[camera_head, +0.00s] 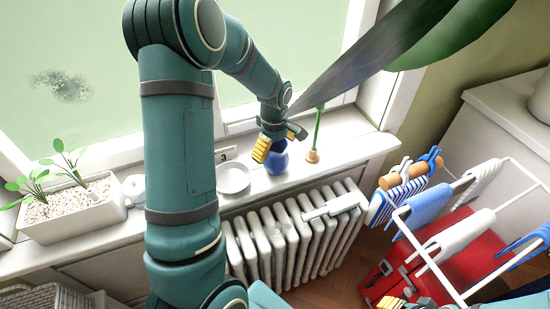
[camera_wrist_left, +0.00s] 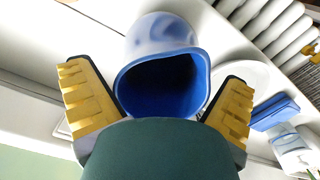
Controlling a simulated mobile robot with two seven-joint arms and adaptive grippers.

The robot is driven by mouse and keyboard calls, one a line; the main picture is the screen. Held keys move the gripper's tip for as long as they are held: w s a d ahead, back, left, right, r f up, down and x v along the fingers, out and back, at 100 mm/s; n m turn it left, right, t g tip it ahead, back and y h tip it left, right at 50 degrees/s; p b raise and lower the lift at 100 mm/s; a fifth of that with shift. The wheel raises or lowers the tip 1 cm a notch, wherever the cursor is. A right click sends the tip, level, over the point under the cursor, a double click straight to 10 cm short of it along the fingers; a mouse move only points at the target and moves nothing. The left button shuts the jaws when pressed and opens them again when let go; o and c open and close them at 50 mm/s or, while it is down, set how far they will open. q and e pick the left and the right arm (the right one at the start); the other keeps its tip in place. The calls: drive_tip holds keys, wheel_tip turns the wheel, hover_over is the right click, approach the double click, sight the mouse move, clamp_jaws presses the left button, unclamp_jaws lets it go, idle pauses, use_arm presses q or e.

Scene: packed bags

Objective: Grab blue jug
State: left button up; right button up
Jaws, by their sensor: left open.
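The blue jug (camera_head: 277,160) stands on the white windowsill (camera_head: 330,135), partly hidden behind my left gripper in the head view. My left gripper (camera_head: 279,147) is open, above and around the jug's upper part. In the left wrist view, the jug (camera_wrist_left: 160,40) shows its wide dark blue mouth towards the camera. The yellow-padded fingers of my left gripper (camera_wrist_left: 160,100) are on either side of it, with visible gaps. At the lower right edge of the head view, yellow pads of my right gripper (camera_head: 391,303) show, but its opening is unclear.
A white dish (camera_head: 233,178) lies left of the jug. A green-stemmed plant (camera_head: 317,135) stands right of it. A planter (camera_head: 70,212) sits at the far left. Below the sill are a radiator (camera_head: 290,240) and a drying rack (camera_head: 405,215) with cloths.

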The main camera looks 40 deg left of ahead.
use_arm(q)
drive_tip(key=c, duration=1.3)
drive_tip(key=shift+o, duration=0.2)
drive_tip(key=shift+r, duration=0.15)
